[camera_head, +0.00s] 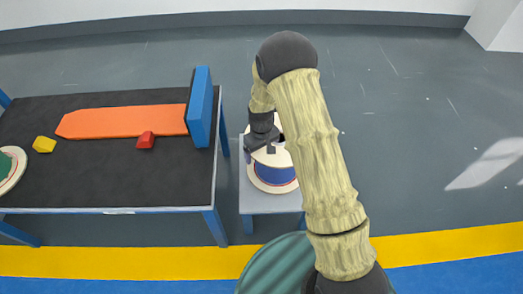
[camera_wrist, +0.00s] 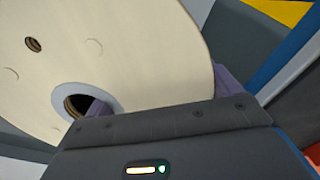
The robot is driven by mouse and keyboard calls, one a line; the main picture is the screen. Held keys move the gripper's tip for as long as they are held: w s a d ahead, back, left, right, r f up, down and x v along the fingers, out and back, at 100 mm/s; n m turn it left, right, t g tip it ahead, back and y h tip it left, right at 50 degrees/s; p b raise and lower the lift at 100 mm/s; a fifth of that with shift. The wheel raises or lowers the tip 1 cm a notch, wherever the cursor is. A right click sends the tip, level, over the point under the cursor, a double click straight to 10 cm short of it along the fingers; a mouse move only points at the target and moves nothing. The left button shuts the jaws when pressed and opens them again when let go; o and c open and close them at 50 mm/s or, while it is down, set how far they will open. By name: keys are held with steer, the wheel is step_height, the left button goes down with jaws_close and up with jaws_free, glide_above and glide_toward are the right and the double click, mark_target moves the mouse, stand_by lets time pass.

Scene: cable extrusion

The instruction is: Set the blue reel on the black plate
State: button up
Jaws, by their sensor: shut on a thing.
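The blue reel (camera_head: 275,174) has cream flanges around a blue winding. In the head view it is at the small grey stand (camera_head: 270,203), right of the table; I cannot tell whether it rests on it or is just lifted. My gripper (camera_head: 265,147) is over the reel and shut on it. In the wrist view the cream flange (camera_wrist: 140,55) fills the upper left, with one finger at the centre hole and the other by the outer edge. The black plate I see is the table's flat black top (camera_head: 100,185). My arm hides part of the reel's right side.
On the black top lie an orange wedge-shaped piece (camera_head: 120,121), a yellow block (camera_head: 44,144) and a red block (camera_head: 145,141). A blue upright panel (camera_head: 201,107) stands at its right edge. A green reel (camera_head: 8,168) is at the far left. The black top's front middle is clear.

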steer(key=shift+f, duration=0.1)
steer(key=o, duration=1.8)
steer(key=shift+c, duration=0.2)
steer(key=shift+r+p, duration=4.65)
steer(key=shift+r, duration=0.9)
